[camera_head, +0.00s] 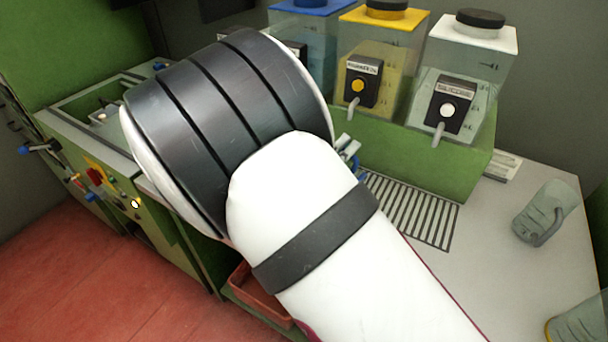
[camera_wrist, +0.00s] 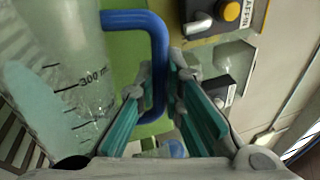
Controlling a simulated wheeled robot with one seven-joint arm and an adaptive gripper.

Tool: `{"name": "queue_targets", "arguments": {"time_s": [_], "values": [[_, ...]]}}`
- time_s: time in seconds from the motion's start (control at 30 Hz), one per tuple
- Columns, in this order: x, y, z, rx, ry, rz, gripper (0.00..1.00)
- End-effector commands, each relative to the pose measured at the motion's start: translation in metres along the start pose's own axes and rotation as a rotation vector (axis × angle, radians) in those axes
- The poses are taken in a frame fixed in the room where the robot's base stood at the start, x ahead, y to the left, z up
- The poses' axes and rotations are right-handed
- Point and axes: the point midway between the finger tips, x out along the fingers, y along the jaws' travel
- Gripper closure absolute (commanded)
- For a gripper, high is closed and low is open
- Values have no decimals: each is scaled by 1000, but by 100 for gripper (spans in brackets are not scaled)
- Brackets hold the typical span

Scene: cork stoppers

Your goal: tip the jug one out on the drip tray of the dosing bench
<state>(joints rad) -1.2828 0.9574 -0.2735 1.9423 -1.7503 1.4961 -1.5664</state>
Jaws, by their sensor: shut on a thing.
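In the wrist view my gripper (camera_wrist: 163,75) is shut on the blue handle (camera_wrist: 130,19) of a clear jug (camera_wrist: 85,60) with a 300 mark. The jug fills the left side of that view; its markings are turned relative to the dispenser labels, so it looks tilted. A pale area shows low in the jug; I cannot tell how much liquid it holds. The slatted drip tray (camera_head: 425,215) of the dosing bench shows in the head view, and its slats show at the wrist view's lower left (camera_wrist: 14,140). My arm hides the gripper and most of the jug in the head view.
Tanks with blue (camera_head: 311,6), yellow (camera_head: 384,16) and white (camera_head: 472,33) lids stand on the green dispenser base (camera_head: 440,172), with spouts facing the tray. A machine with controls (camera_head: 100,178) is at the left.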

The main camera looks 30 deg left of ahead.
Motion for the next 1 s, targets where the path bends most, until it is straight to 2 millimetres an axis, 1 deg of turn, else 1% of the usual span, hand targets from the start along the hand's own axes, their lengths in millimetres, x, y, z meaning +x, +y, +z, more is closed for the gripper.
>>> {"name": "queue_targets", "arguments": {"time_s": [0.33, 1.0], "values": [[-1, 2, 8, -42, -9, -1, 100], [-2, 6, 18, -142, -28, -1, 100]]}}
